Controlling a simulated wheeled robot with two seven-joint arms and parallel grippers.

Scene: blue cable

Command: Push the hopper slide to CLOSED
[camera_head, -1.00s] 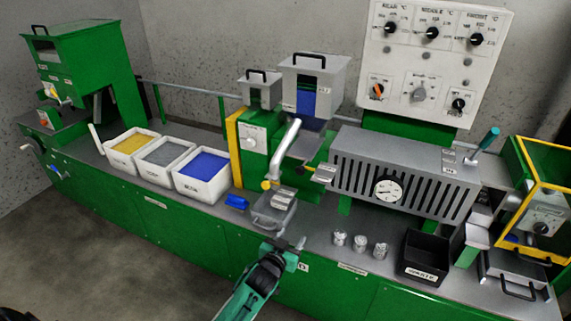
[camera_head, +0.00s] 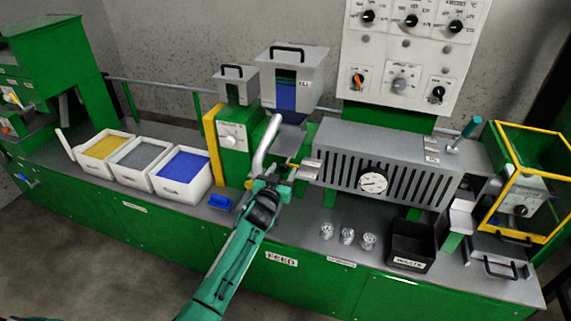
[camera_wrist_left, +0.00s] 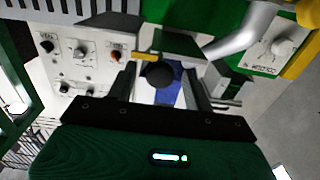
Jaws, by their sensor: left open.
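The hopper (camera_head: 291,82) is a grey bin with a black handle and a window of blue pellets, standing on the green feed unit. My left gripper (camera_head: 274,182) is in front of the unit, below the hopper, near the silver pipe (camera_head: 266,146). In the left wrist view its two fingers (camera_wrist_left: 160,84) are spread apart. A round black knob (camera_wrist_left: 157,75) shows between them, with a yellow strip (camera_wrist_left: 147,57) just above it; I cannot tell whether it touches a finger. The slide plate itself is not clearly seen, so its position cannot be read. My right gripper is out of view.
Three white bins of yellow, grey and blue pellets (camera_head: 181,173) stand to the left. The slotted barrel cover (camera_head: 385,165) with a dial is close on the right. Small metal cups (camera_head: 347,236) and a black waste box (camera_head: 411,245) stand on the bench at right.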

